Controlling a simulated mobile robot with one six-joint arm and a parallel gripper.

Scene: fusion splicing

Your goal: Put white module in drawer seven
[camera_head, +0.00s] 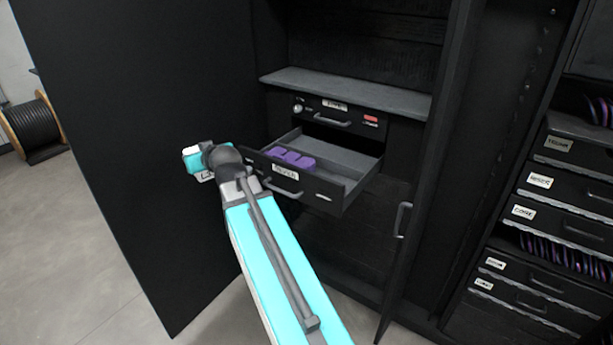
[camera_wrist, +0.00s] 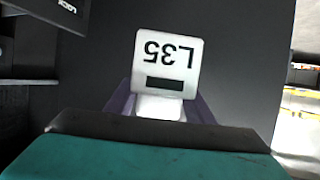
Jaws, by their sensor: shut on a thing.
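The white module (camera_wrist: 166,62) shows in the wrist view with "L35" printed upside down and a black bar. My gripper (camera_wrist: 160,107) is shut on it, with dark purple pieces on either side of its lower end.
A shut drawer (camera_head: 340,116) and a grey shelf (camera_head: 345,87) sit above the open drawer. A black cabinet door (camera_head: 130,150) stands open at left. More labelled drawers (camera_head: 540,182) stand at right. The open drawer's right part is bare.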

